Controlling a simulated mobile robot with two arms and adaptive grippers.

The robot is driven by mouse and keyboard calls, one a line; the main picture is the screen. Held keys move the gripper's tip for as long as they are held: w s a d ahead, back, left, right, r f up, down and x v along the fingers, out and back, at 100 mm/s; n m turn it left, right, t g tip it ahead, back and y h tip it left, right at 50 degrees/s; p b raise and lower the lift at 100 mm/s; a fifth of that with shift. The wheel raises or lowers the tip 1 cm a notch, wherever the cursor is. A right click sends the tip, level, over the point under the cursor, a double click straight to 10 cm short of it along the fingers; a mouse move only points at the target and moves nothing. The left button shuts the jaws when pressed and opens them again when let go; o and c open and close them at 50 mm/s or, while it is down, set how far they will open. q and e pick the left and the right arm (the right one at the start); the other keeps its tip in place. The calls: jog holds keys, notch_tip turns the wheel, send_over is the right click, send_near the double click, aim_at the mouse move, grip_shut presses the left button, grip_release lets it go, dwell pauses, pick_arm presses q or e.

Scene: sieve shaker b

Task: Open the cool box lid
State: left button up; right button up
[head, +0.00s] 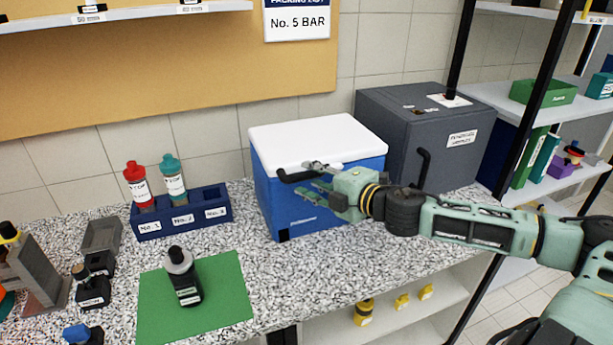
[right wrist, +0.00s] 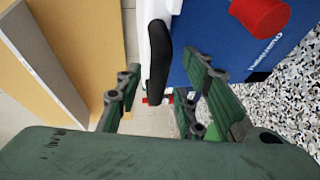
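The cool box (head: 277,207) is blue with a white lid (head: 318,137), which lies shut on top. A black handle (head: 294,176) sticks out at the lid's front edge. My right gripper (head: 312,174) is in front of the box, close to this handle. In the right wrist view the handle (right wrist: 158,58) extends toward the gap between the fingers of my right gripper (right wrist: 163,100). The fingers are apart, one on each side, and I see no grip on it. The gripper and wrist hide part of the box front. My left gripper is not in view.
A grey cabinet (head: 405,115) with a black handle stands right of the box. A blue rack (head: 182,215) with a red and a teal bottle stands left. A dark bottle (head: 184,280) stands on a green mat (head: 225,295).

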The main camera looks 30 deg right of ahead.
jog(key=shift+w+r+p, duration=0.15)
jog(key=shift+w+p, duration=0.15)
jog(key=shift+w, duration=0.25)
jog(key=shift+w+a+f, duration=0.3)
jog(key=shift+w+a, duration=0.05)
jog(key=shift+w, duration=0.1)
grip_shut()
